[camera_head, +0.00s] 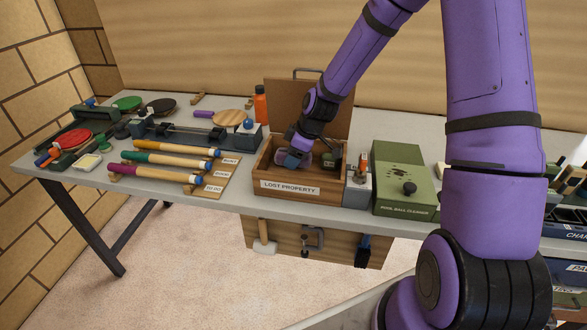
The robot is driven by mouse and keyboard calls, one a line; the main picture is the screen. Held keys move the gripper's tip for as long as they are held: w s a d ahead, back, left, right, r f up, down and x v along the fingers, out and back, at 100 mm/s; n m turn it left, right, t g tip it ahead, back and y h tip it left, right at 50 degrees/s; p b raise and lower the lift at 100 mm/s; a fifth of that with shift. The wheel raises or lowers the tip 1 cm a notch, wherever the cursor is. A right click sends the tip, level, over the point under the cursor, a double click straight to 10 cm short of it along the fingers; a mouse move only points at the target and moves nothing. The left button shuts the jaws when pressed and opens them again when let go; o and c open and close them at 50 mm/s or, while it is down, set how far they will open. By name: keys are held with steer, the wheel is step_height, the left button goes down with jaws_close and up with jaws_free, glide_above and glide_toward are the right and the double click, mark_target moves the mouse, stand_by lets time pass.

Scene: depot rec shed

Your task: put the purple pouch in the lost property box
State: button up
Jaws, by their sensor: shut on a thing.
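The lost property box (325,194) is an open wooden box with a "LOST PROPERTY" label on its front and its lid raised at the back. It stands on the table right of the middle. My gripper (293,160) reaches down into the left part of the box. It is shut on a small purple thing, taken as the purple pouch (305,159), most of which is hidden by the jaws. I cannot tell whether the pouch touches the box floor. A dark green object (332,159) lies in the box to the right of my gripper.
Right of the box stand a small grey device (357,188) and a green ball cleaner (402,190). An orange bottle (260,104) stands behind, to the left. Paddles (160,106) lie farther back on the table.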

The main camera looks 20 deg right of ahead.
steer(key=shift+f, duration=2.4)
steer(key=shift+f, duration=0.6)
steer(key=o, duration=0.7)
steer(key=shift+c, duration=0.2)
